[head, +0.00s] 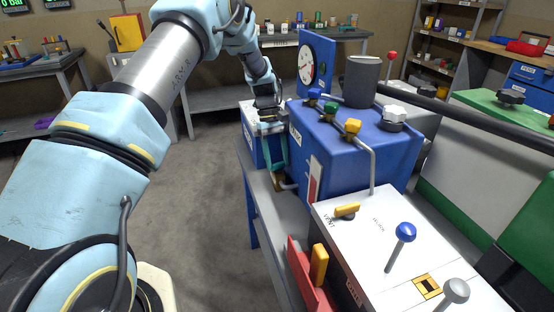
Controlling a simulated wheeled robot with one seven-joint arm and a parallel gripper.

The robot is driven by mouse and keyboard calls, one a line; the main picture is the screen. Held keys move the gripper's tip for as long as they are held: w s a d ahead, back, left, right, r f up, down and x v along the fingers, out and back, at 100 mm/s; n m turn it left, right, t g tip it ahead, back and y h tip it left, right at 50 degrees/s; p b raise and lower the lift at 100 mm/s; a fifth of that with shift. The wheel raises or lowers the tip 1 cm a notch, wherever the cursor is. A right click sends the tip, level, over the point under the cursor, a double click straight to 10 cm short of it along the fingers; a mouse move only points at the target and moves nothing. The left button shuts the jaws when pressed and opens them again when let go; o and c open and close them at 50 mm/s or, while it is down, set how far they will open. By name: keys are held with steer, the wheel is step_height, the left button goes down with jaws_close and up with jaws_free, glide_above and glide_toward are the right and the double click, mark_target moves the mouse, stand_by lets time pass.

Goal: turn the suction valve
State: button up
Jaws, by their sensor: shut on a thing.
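My gripper (277,168) points down at the left side of the blue tank (350,150), beyond the white-topped box. Its pale teal fingers are closed at a small brass-coloured fitting (284,184) low on the tank's side. This fitting appears to be the suction valve, but no label on it can be read. The fingers and the tank edge hide most of it, so its turn angle cannot be told.
Blue, green and yellow knobs (353,126) and a white knob (394,114) stand on the tank, near a grey cylinder (362,80) and a gauge (306,66). The white panel (390,245) carries a yellow VENT handle (347,210) and upright levers. Floor (205,200) is clear left.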

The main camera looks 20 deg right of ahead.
steer(key=o, duration=1.4)
steer(key=shift+c, duration=0.2)
steer(key=n, duration=0.2)
steer(key=n+h+p, duration=0.1)
steer(key=n, duration=0.1)
steer(key=shift+a+r+h, duration=0.15)
steer(key=shift+r+h, duration=0.05)
steer(key=shift+h, duration=0.1)
steer(key=n+t+h+p, duration=0.1)
steer(key=n, duration=0.3)
steer(key=shift+s, duration=0.1)
steer(key=n, duration=0.1)
steer(key=n+t+h, duration=0.1)
steer(key=n, duration=0.2)
steer(key=shift+s+a+f+n, duration=0.15)
steer(key=shift+f+n, duration=0.1)
steer(key=shift+n, duration=0.15)
steer(key=n+t+b, duration=0.1)
steer(key=n, duration=0.2)
steer(key=shift+n+t+h, duration=0.4)
steer(key=b+v, duration=0.1)
steer(key=v, duration=1)
steer(key=shift+f, duration=0.1)
steer(key=shift+c, duration=0.2)
